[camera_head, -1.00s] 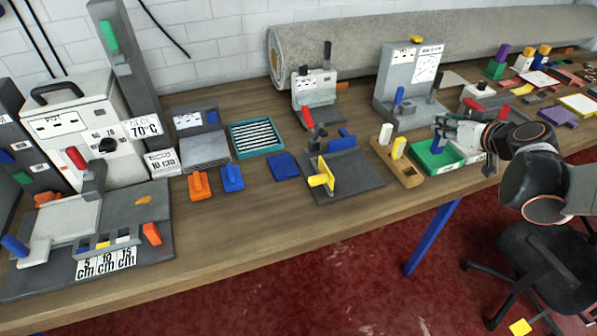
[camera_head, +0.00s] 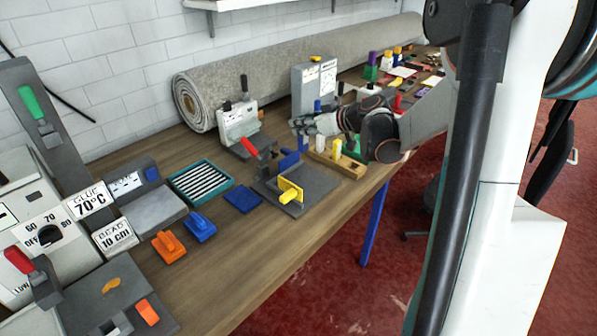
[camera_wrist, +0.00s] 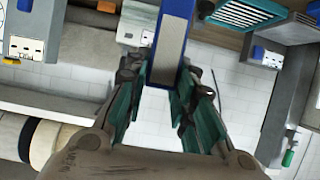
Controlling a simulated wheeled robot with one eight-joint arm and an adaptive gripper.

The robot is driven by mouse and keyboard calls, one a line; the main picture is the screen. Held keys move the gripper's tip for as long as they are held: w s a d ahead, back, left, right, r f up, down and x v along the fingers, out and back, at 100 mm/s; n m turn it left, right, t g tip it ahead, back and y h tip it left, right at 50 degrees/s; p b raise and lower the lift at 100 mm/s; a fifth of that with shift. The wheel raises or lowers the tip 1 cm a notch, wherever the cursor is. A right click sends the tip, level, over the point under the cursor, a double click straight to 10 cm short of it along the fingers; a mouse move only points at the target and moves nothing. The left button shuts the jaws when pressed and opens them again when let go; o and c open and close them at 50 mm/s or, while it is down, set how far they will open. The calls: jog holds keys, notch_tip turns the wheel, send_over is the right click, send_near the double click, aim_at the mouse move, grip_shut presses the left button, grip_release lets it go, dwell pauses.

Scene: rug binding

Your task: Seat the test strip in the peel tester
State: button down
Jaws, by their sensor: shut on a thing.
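My gripper (camera_head: 303,124) is shut on a blue strip with a grey-brown face, which I take to be the test strip (camera_wrist: 172,50). In the wrist view the strip stands between the teal fingers and extends past them. In the head view the blue strip (camera_head: 303,144) hangs below my gripper, above the bench. A tall grey machine (camera_head: 302,92) with a chart plate and yellow knob, which may be the peel tester, stands just behind my gripper. Its lower front is partly hidden by my arm.
A smaller white-fronted machine (camera_head: 240,124) with a black lever stands left of my gripper. A dark fixture (camera_head: 312,187) with red and yellow handles lies in front. A wooden block (camera_head: 347,165) is to the right. A rolled rug (camera_head: 240,88) lies behind.

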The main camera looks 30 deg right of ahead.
notch_tip(320, 180, down, 14)
jog(key=b, duration=0.4)
jog(key=shift+r, duration=0.25)
jog(key=shift+f+b, duration=0.2)
jog(key=shift+b, duration=0.1)
jog(key=c, duration=1.3)
grip_release()
jog(key=shift+c, duration=0.2)
jog(key=shift+r, duration=0.15)
